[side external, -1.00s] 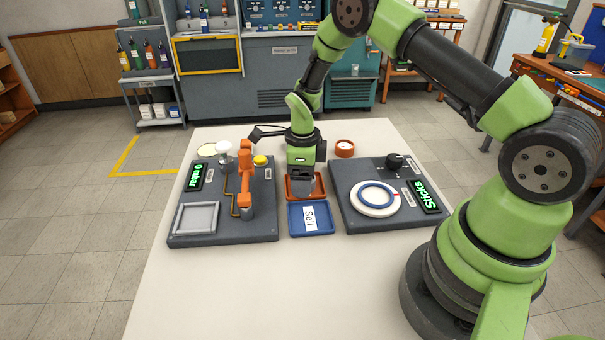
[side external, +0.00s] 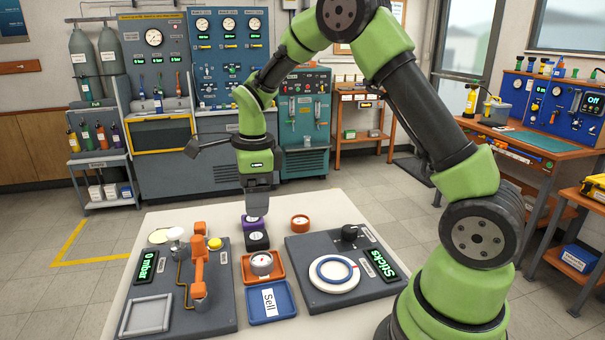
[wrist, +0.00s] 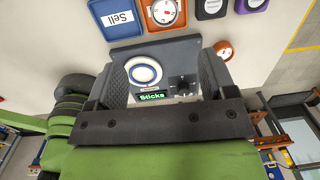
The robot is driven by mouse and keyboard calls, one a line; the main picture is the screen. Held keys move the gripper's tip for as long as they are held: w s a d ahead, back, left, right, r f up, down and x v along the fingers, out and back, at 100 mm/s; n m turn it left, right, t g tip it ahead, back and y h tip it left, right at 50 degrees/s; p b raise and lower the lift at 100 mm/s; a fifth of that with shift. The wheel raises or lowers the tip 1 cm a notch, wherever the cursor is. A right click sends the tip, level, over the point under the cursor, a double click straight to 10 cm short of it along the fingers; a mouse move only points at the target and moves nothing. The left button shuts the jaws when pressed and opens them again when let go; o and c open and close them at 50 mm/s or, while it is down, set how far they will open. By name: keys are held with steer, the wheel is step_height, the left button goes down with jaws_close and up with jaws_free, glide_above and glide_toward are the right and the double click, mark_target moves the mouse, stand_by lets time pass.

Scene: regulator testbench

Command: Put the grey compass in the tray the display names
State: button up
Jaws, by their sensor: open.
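The grey compass (side external: 262,263), a round grey piece with a white dial, lies in the orange tray (side external: 279,277); in the wrist view its dial (wrist: 165,10) shows a red mark. In front of it is a blue tray (side external: 285,305) with a label reading "Sell". The display (side external: 391,265) on the right-hand panel reads "Sticks"; it also shows in the wrist view (wrist: 153,96). My gripper (side external: 257,212) points down behind the orange tray, above a purple block-like item (side external: 247,226). In the wrist view its fingers (wrist: 163,75) are apart with nothing held between them.
The right panel (side external: 315,292) carries a white ring and black knob. The left panel (side external: 215,320) has an orange lever and a display reading "0 mbar".

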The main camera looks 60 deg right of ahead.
steer(key=s+a+r+n+t, duration=0.45)
steer(key=s+r+n, duration=0.45)
steer(key=r+n, duration=0.25)
steer(key=s+a+r+n+t+y, duration=0.2)
steer(key=s+a+n, duration=0.1)
steer(key=s+n, duration=0.8)
steer(key=shift+a+r, duration=0.15)
steer(key=shift+r, duration=0.2)
steer(key=shift+n, duration=0.25)
